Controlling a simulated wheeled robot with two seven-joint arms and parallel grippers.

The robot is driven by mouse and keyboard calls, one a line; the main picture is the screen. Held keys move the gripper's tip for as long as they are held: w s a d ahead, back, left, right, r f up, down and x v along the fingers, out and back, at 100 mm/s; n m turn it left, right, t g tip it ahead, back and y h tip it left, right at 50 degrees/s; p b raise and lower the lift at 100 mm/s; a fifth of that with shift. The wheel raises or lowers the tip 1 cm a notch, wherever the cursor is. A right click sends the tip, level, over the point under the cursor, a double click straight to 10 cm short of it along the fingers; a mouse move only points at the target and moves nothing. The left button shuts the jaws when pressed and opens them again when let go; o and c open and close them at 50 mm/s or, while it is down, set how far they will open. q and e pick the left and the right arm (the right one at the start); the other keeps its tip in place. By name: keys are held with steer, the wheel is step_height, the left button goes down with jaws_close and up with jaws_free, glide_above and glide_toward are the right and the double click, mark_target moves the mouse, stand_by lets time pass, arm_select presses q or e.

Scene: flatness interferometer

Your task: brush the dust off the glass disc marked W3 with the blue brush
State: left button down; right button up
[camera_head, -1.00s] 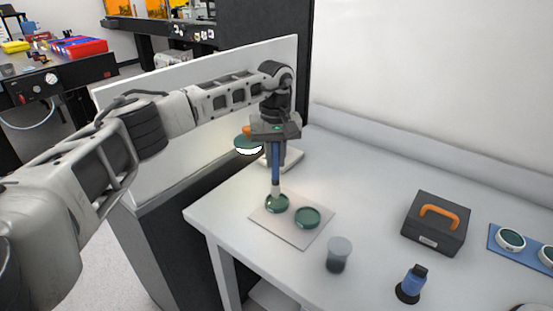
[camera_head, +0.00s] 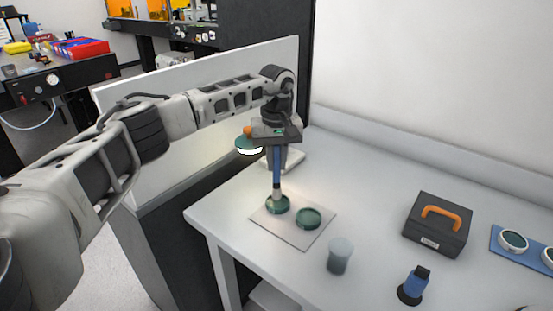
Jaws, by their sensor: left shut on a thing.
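Two dark green glass discs lie on a pale mat (camera_head: 285,232) on the white table. The left disc (camera_head: 284,206) is under the brush; the right disc (camera_head: 308,218) lies beside it, uncovered. The marking W3 cannot be read on either disc. My left gripper (camera_head: 276,150) is shut on the blue brush (camera_head: 276,172), which hangs upright with its pale bristle end down at the left disc. It appears to touch the disc's face. My right gripper is not in view.
A grey translucent cup (camera_head: 339,257), a blue bottle (camera_head: 415,284) on a dark base, and a black case (camera_head: 437,225) with an orange handle stand to the right. A blue tray (camera_head: 510,255) with round white-rimmed pieces lies at the right edge. A lamp-like green disc (camera_head: 247,143) is behind the gripper.

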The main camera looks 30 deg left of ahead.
arm_select(q)
steer(key=shift+f, duration=0.15)
steer(key=shift+s+d, duration=0.1)
steer(key=shift+d, duration=0.1)
steer(key=shift+s+d+p, duration=0.1)
steer(key=shift+s+p, duration=0.05)
steer(key=shift+p, duration=0.15)
steer(key=shift+s+d+p, duration=0.35)
steer(key=shift+s+d, duration=0.25)
steer(key=shift+d, duration=0.05)
steer(key=shift+s+d, duration=0.1)
steer(key=shift+d, duration=0.05)
stand_by(0.5)
